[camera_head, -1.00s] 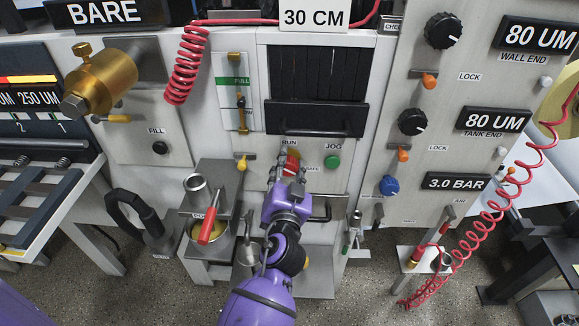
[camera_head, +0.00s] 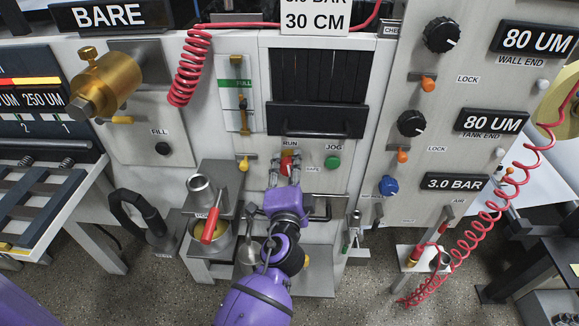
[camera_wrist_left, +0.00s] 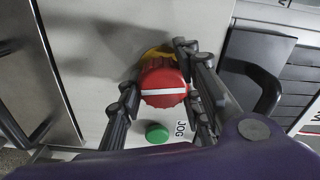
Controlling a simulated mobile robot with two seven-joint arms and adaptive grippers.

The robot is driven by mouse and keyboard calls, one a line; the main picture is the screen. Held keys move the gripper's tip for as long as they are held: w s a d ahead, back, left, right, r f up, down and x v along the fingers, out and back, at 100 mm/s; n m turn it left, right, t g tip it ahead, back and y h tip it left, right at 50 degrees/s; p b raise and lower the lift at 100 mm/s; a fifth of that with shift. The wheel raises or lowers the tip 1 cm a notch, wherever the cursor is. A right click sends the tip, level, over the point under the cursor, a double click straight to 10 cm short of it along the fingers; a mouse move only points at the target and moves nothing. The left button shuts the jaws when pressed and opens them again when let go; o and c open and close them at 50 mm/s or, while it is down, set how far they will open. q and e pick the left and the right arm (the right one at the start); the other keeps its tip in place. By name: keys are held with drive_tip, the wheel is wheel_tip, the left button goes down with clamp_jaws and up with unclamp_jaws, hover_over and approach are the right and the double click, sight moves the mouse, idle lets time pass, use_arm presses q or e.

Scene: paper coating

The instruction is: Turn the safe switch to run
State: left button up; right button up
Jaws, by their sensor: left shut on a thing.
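The safe switch is a red round knob (camera_head: 287,163) on a yellow collar, on the pale panel below the black slatted cover. RUN is written above it and SAFE at its lower right. The left wrist view shows the knob (camera_wrist_left: 163,83) close up. Its white line lies nearly level there, which is about upright on the panel. My left gripper (camera_head: 285,172) is shut on the knob, with a finger on each side. The RUN and SAFE labels are hidden in the left wrist view. My right gripper is not in view.
The green JOG button (camera_head: 333,162) sits just right of the knob. A black handle bar (camera_head: 318,132) runs across above it.

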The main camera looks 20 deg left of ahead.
use_arm(q)
drive_tip(key=shift+d+m, duration=0.2)
drive_tip(key=shift+m, duration=0.4)
drive_tip(key=shift+f, duration=0.1)
drive_tip(key=o, duration=1.1)
drive_tip(key=shift+w, duration=0.1)
drive_tip(key=shift+a, duration=0.1)
drive_tip(key=v, duration=0.7)
drive_tip(key=shift+s, duration=0.3)
